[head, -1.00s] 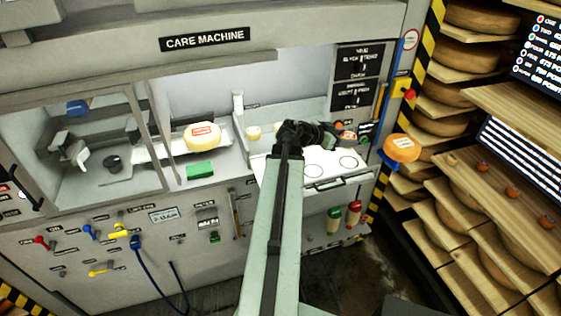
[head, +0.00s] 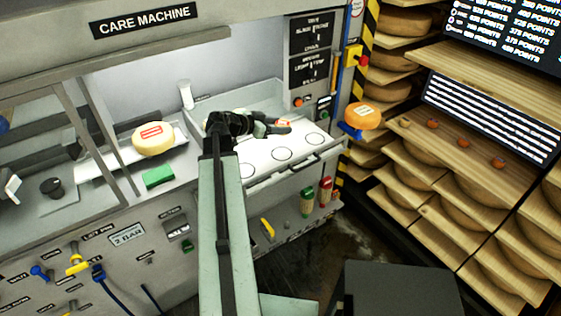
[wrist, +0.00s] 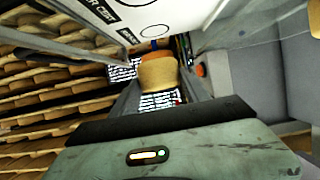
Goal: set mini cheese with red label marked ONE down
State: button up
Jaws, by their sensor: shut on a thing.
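My gripper (head: 272,127) is shut on the mini cheese with a red label (head: 284,122), at the back right of the care machine's work area. In the wrist view the held cheese (wrist: 158,75) is a pale yellow round between the two fingers. I cannot read its label. It is over or just behind the white tray (head: 265,160), which has several ring marks. I cannot tell whether the cheese touches anything below. The visible rings are empty.
A larger yellow cheese with a red label (head: 153,138) sits left, above a green block (head: 158,176). An orange cheese (head: 362,115) sits on a blue holder at the right. Wooden shelves (head: 440,150) with cheese wheels and several small orange pieces fill the right side.

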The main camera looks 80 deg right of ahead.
aim_at(279, 155)
jog(key=shift+w+f, duration=0.1)
jog(key=shift+f, duration=0.1)
notch_tip(279, 155, down, 10)
jog(key=b, duration=1)
jog(key=shift+r, duration=0.15)
jog(key=o, duration=1.4)
jog(key=shift+o, duration=0.2)
jog(key=p+v, duration=0.5)
jog(key=v, duration=0.6)
jog(key=shift+w+a+r, duration=0.15)
jog(key=shift+w, duration=0.05)
jog(key=shift+w+a, duration=0.2)
